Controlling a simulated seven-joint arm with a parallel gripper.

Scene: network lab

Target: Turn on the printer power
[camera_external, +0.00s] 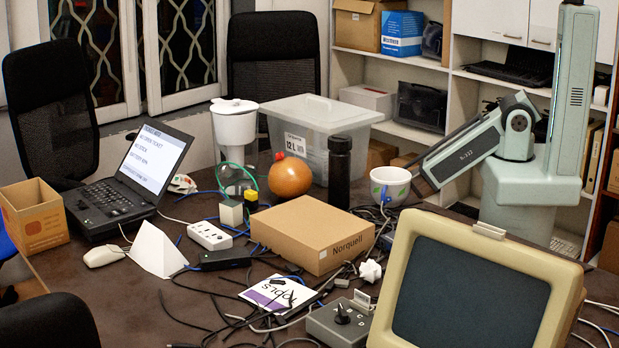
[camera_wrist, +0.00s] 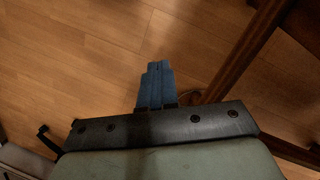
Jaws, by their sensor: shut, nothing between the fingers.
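I cannot make out anything that is clearly a printer or its power switch in either view. A grey box with a black knob (camera_external: 340,322) stands at the front of the table, left of the beige monitor; I cannot tell what it belongs to. My gripper (camera_wrist: 158,66) shows in the wrist view with its blue fingers together and nothing between them. Wooden floor lies beneath it. In the external view my arm reaches down and left behind the white mug (camera_external: 391,183); the fingers are not visible there.
The table (camera_external: 115,290) is crowded with cables, a cardboard box (camera_external: 305,240), a power strip (camera_external: 209,236), a laptop (camera_external: 130,180), a black bottle (camera_external: 339,175), an orange ball (camera_external: 290,178) and a clear bin (camera_external: 320,125). A beige monitor (camera_external: 470,295) fills the front right. A dark bar (camera_wrist: 240,50) crosses the wrist view.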

